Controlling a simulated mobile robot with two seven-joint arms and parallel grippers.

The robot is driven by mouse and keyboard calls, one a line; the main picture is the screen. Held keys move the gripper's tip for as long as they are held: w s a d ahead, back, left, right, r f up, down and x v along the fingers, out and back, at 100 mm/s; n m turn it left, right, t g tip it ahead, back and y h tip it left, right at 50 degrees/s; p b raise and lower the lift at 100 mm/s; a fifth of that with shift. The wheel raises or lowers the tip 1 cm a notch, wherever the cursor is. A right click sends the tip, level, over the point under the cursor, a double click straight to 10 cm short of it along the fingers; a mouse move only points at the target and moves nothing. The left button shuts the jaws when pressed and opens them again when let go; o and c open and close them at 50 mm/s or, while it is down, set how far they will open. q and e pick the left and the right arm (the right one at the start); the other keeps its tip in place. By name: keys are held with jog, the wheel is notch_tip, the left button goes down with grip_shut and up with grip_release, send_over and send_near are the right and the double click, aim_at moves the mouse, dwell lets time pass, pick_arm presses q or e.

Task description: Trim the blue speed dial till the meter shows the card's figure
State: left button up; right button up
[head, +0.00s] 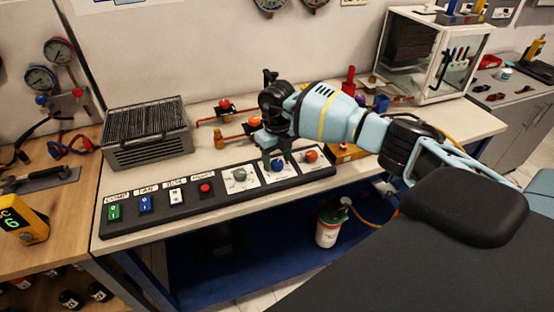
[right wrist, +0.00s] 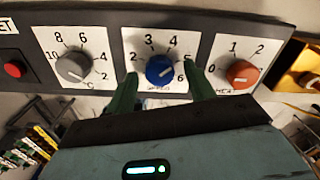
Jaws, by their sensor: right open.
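The blue speed dial (right wrist: 159,70) is the middle of three knobs on the panel, on a white plate with figures from 2 to 6. It also shows small in the head view (head: 277,163). My right gripper (right wrist: 160,76) is open, its green fingers on either side of the blue dial with visible gaps. In the head view my right gripper (head: 275,157) points down over the dial. A yellow meter (head: 22,222) at the left edge has green characters, one like a 6, partly cut off. I cannot make out the card's figure. My left gripper is not in view.
The grey knob (right wrist: 73,68) and the orange knob (right wrist: 242,73) flank the blue dial closely. A red button (head: 205,188) and several switches line the panel's left part. Behind are red valve pipes (head: 222,108) and a grey vented box (head: 148,135).

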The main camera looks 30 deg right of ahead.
aim_at(277, 162)
notch_tip(277, 162, up, 7)
dwell(0.3)
dwell(0.5)
